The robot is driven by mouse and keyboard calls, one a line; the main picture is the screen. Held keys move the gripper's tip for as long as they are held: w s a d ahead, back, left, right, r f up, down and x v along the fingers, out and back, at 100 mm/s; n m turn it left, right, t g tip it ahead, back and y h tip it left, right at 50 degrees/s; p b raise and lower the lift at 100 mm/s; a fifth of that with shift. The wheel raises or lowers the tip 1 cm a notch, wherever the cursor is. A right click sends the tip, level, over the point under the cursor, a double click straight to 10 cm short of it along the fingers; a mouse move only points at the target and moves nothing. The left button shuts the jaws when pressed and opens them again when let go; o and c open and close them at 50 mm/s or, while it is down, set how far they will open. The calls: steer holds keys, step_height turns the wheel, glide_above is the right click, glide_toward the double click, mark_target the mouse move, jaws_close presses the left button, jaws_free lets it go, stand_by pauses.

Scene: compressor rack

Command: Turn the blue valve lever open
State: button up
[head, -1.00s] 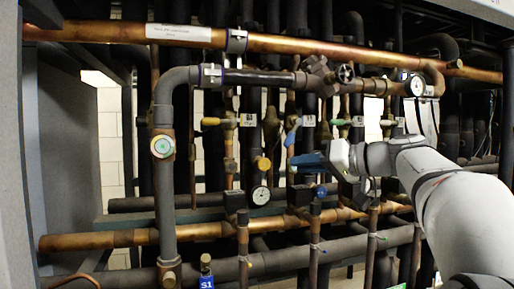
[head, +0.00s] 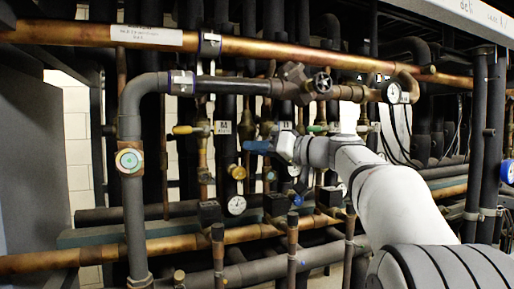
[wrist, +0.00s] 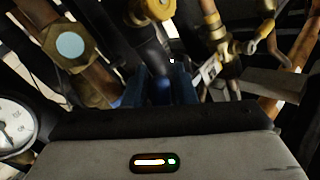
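My gripper (head: 258,147), with blue fingers, is among the pipes at the middle of the head view, at the row of small valves. It covers the place of the blue valve lever there, so the lever is mostly hidden. In the wrist view the two blue fingers (wrist: 160,88) stand apart. A dark bluish shape, perhaps the lever, shows between them. I cannot tell whether the fingers touch it.
A yellow lever (head: 184,130) is left of my gripper and a green lever (head: 317,128) right of it. A dial gauge (head: 236,205) and a yellow knob (head: 237,172) are just below. A copper pipe (head: 250,47) crosses above. Pipes crowd all around.

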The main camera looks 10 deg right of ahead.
jaws_close()
stand_by(0.3)
